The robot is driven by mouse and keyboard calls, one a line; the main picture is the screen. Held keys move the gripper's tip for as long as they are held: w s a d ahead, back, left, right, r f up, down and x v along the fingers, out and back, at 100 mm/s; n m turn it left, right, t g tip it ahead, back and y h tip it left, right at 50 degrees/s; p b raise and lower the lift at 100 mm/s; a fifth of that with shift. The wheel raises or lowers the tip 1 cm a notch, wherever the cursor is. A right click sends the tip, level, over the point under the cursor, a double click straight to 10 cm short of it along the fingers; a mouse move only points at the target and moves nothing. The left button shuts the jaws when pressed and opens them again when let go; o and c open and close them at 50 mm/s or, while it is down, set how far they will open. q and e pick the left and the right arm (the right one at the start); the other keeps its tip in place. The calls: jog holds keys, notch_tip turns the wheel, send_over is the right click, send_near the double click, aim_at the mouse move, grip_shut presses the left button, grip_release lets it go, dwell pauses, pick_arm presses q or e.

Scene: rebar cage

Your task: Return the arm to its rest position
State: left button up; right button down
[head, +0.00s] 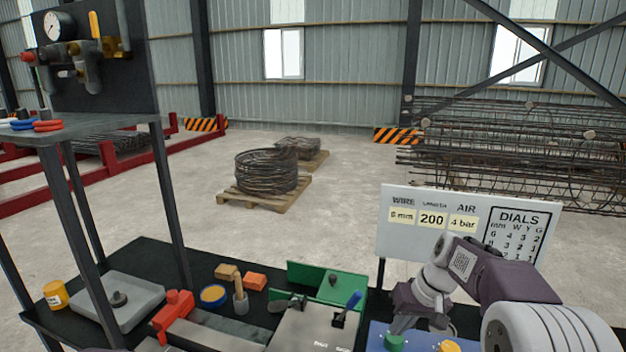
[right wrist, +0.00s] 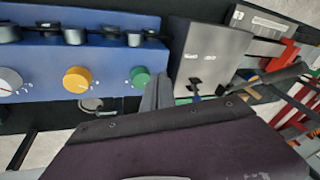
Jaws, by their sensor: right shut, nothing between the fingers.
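My right arm comes in from the right in the head view. Its gripper (head: 402,318) hangs above the blue dial box (head: 376,338), near the green knob (head: 393,342). In the right wrist view the fingers (right wrist: 158,92) are together and empty, in front of the gap between the blue dial box (right wrist: 100,55) and a grey plate (right wrist: 208,55). The green knob (right wrist: 140,77) is just left of the fingertips, and the yellow knob (right wrist: 76,79) is farther left. I cannot tell whether the fingers touch anything. My left gripper does not show in either view.
A white sign (head: 400,240) stands behind my right arm. A gauge panel (head: 90,60) rises at left. Open floor lies beyond.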

jog(key=s+a+f+h, duration=0.1)
jog(key=s+f, duration=0.4)
jog(key=s, duration=0.4)
jog(key=s+a+f+g+h, duration=0.1)
jog(key=s+f, duration=0.5)
jog(key=s, duration=0.4)
jog(key=shift+s+f+m+h, duration=0.25)
jog(key=shift+m+h, duration=0.15)
jog(key=shift+d, duration=0.15)
